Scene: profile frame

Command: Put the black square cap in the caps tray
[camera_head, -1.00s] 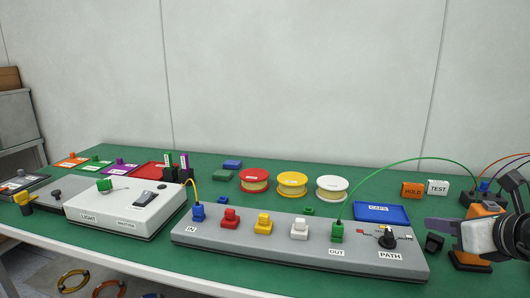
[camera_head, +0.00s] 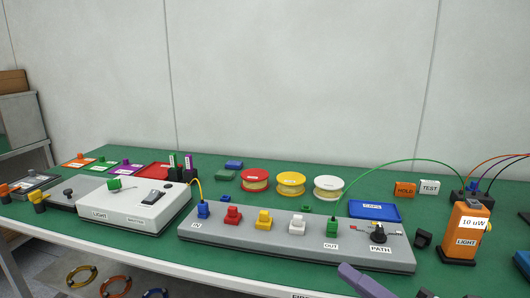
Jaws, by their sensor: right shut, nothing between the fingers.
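The black square cap (camera_head: 423,239) sits on the green table just off the right end of the grey panel. The blue caps tray (camera_head: 365,208) lies behind the panel's right part, left of and behind the cap. Its floor looks empty from here. My right gripper (camera_head: 366,282) shows only in part at the bottom edge, as a purplish finger in front of the panel. It is shut, holds nothing and is apart from the cap. The rest of it is cut off. My left gripper is not in view.
The grey panel (camera_head: 270,238) carries coloured plugs and a black PATH knob (camera_head: 379,232). An orange light meter (camera_head: 467,232) stands right of the cap, with cables behind it. A green cable (camera_head: 385,163) arches over the tray. HOLD (camera_head: 405,190) and TEST (camera_head: 430,187) blocks lie behind.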

